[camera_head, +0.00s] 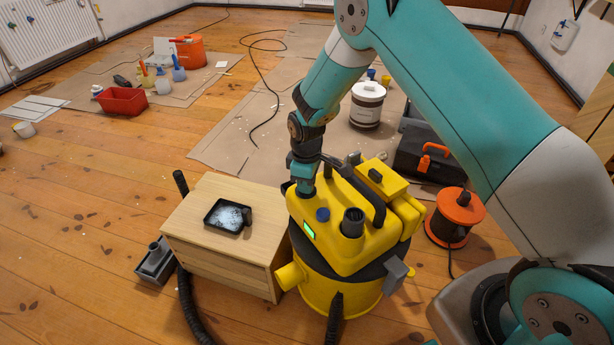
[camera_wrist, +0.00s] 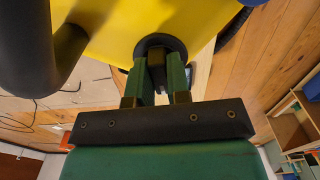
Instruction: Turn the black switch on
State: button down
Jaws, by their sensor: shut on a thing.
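A yellow vacuum cleaner (camera_head: 352,245) stands on the floor with a black handle, a blue cap (camera_head: 323,214) and a lit green display (camera_head: 309,229). My gripper (camera_head: 302,190) points down onto its upper left top, behind the display. In the wrist view my gripper (camera_wrist: 157,66) has its green fingers on both sides of a black switch (camera_wrist: 156,58), shut on it. The switch sits in a round black base on the yellow body. In the head view the switch is hidden by my gripper, so its setting cannot be told.
A wooden box (camera_head: 215,255) with a small black tray (camera_head: 228,216) stands left of the vacuum. A black hose (camera_head: 190,300) runs in front. An orange cable reel (camera_head: 455,215) and dark toolbox (camera_head: 425,155) are at right. The black handle (camera_wrist: 35,50) is close to my gripper.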

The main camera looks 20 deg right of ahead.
jog(key=shift+m+p, duration=0.4)
jog(key=shift+m, duration=0.6)
jog(key=c, duration=1.1)
grip_release()
notch_tip(320, 180, up, 18)
jog(key=p, duration=0.3)
jog(key=shift+f, duration=0.25)
